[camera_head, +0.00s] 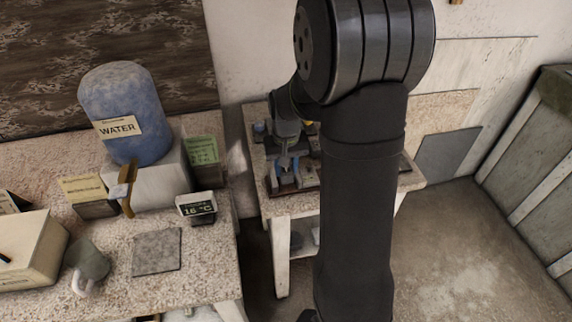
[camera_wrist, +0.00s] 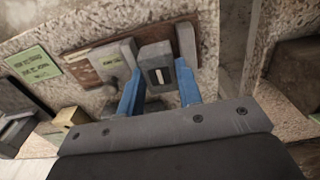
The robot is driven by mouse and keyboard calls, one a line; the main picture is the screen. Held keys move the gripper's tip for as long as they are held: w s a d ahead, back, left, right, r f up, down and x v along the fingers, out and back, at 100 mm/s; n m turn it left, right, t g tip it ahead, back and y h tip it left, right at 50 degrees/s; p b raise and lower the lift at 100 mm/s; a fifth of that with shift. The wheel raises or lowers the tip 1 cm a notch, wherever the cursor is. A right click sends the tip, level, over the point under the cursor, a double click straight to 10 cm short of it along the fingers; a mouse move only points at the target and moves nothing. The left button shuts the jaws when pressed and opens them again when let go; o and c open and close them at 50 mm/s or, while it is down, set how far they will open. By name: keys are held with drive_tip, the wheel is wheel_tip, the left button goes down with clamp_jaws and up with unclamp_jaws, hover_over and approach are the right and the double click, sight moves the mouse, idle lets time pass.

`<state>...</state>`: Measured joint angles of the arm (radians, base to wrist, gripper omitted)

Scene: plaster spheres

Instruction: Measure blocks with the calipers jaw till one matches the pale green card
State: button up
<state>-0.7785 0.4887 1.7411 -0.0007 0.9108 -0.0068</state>
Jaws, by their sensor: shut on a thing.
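My gripper (camera_wrist: 158,94) has its two blue fingers on either side of a grey block (camera_wrist: 157,66) with a pale stripe, and is shut on it. The block is between the upright grey jaws of the calipers (camera_wrist: 92,64), a brown board with a small pale label. Whether it touches both jaws I cannot tell. A pale green card (camera_wrist: 34,65) with writing lies left of the board in the wrist view; its text is unreadable. In the head view my gripper (camera_head: 289,178) is low over the small table, and my arm hides much of it.
A yellow block (camera_wrist: 70,117) and grey pieces are at the wrist view's lower left. In the head view, the left bench holds a blue water jug (camera_head: 126,105), a display reading 16 °C (camera_head: 197,207), a mug (camera_head: 88,263) and a green-labelled box (camera_head: 204,152). A gap separates bench and small table.

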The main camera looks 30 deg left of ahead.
drive_tip(key=shift+f, duration=0.5)
drive_tip(key=o, duration=1.2)
drive_tip(key=shift+c, duration=0.2)
drive_tip(key=shift+r, duration=0.1)
drive_tip(key=shift+r, duration=1.85)
wheel_tip(320, 180, down, 4)
drive_tip(key=shift+f, duration=0.1)
drive_tip(key=shift+r, duration=0.35)
